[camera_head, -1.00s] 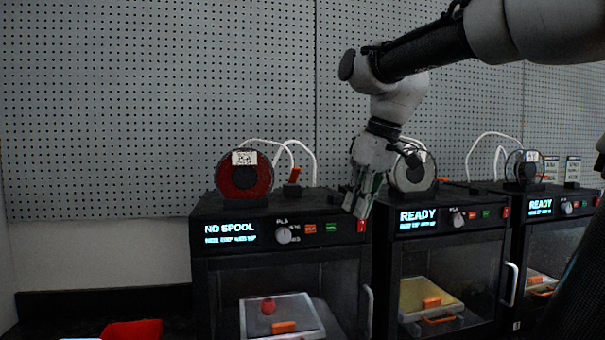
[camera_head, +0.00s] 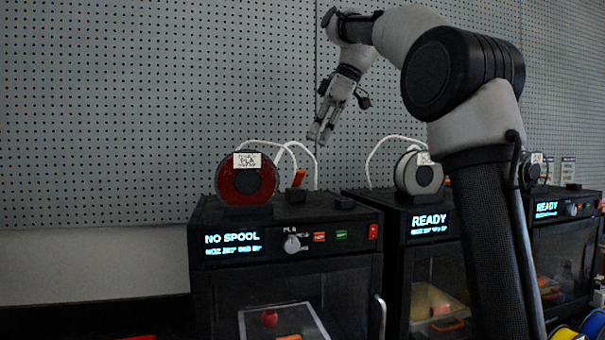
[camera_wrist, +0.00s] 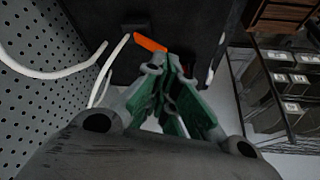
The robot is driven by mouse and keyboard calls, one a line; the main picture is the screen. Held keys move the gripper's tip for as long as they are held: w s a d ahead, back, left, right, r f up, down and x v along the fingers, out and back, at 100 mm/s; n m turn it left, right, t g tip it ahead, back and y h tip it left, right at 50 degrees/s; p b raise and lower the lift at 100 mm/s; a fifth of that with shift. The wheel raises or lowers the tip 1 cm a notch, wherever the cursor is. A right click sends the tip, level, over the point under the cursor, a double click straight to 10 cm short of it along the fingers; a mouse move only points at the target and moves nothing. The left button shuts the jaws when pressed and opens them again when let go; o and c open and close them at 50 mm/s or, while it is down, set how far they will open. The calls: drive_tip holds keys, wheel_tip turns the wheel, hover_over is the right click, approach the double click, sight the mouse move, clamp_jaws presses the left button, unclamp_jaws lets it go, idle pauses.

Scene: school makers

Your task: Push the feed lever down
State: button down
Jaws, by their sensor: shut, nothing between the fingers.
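The orange feed lever (camera_head: 299,178) stands tilted up on top of the left printer (camera_head: 285,262), right of the red spool (camera_head: 246,184). That printer's display (camera_head: 232,244) reads NO SPOOL. My gripper (camera_head: 320,138) is shut and empty, above the printer top and slightly right of the lever in the head view. In the wrist view the orange lever (camera_wrist: 150,43) shows just beyond my green-padded fingertips (camera_wrist: 168,62), slightly to their left. I cannot tell whether they touch there; the head view shows a gap.
White tubes (camera_head: 312,165) arch up behind the lever, near my gripper. A middle printer (camera_head: 430,250) with a grey spool (camera_head: 418,175) displays READY. Another printer (camera_head: 565,245) stands farther right. A pegboard wall (camera_head: 120,110) is behind.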

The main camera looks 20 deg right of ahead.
sight(305, 173)
drive_tip(key=shift+f, duration=0.1)
drive_tip(key=shift+x, duration=3.4)
wheel_tip(305, 173, down, 2)
drive_tip(key=shift+s+f, duration=0.15)
drive_tip(key=shift+w+f, duration=0.15)
drive_tip(key=shift+w, duration=0.15)
drive_tip(key=shift+s+d+r, duration=0.2)
drive_tip(key=shift+d, duration=0.3)
drive_tip(key=shift+s+d+r, duration=0.2)
drive_tip(key=shift+d, duration=0.25)
drive_tip(key=shift+s+d+r, duration=0.2)
drive_tip(key=shift+d, duration=0.3)
drive_tip(key=shift+r, duration=0.1)
